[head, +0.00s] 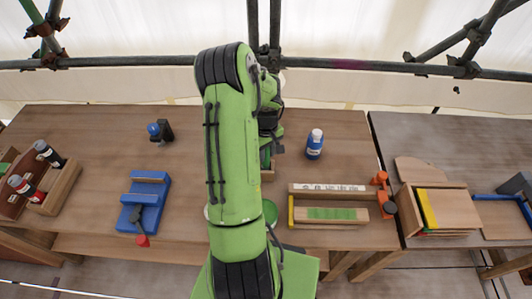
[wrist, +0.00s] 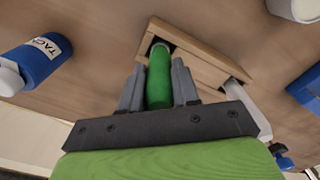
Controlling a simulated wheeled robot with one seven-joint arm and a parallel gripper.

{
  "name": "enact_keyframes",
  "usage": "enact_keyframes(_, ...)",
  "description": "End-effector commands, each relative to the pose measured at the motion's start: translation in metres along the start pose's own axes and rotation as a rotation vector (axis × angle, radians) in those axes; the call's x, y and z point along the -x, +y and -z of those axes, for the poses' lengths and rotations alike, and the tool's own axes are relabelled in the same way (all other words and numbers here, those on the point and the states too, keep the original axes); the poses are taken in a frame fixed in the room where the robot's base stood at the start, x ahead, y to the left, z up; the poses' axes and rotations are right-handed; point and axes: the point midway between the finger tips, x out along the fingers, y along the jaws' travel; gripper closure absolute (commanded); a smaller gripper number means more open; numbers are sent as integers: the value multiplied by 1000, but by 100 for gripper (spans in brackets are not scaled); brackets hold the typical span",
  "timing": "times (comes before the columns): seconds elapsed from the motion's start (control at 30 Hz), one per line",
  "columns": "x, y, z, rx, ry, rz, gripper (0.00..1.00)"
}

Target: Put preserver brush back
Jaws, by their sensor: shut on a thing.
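In the wrist view my gripper (wrist: 158,92) is shut on a green cylindrical handle (wrist: 159,75), which I take to be the preserver brush. The far end of the handle meets a dark opening in a wooden holder (wrist: 197,52). I cannot tell how deep it sits there, and no bristles show. In the head view my green arm hides the gripper and most of the holder; a bit of the wooden holder (head: 267,174) shows just right of the arm.
A blue bottle with a white cap (head: 314,144) stands right of the arm; a blue labelled bottle (wrist: 38,62) is left in the wrist view. A blue fixture (head: 146,203), a wooden rack with bottles (head: 58,190) and a wooden jig (head: 330,205) stand on the bench. Scaffold poles run behind.

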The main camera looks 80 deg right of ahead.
Motion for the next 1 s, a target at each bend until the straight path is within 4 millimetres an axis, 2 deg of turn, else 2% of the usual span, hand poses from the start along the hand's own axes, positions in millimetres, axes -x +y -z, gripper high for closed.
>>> enact_keyframes(0.33,-8,0,0,0,2,-1,100)
enact_keyframes(0.37,-8,0,0,0,2,-1,68)
enact_keyframes(0.5,-6,0,0,0,2,-1,46)
enact_keyframes(0.53,-6,0,0,0,1,-1,44)
enact_keyframes(0.83,-3,0,0,0,1,-1,44)
enact_keyframes(0.93,12,1,1,0,5,-3,44)
enact_keyframes(1.0,30,0,2,1,7,-4,44)
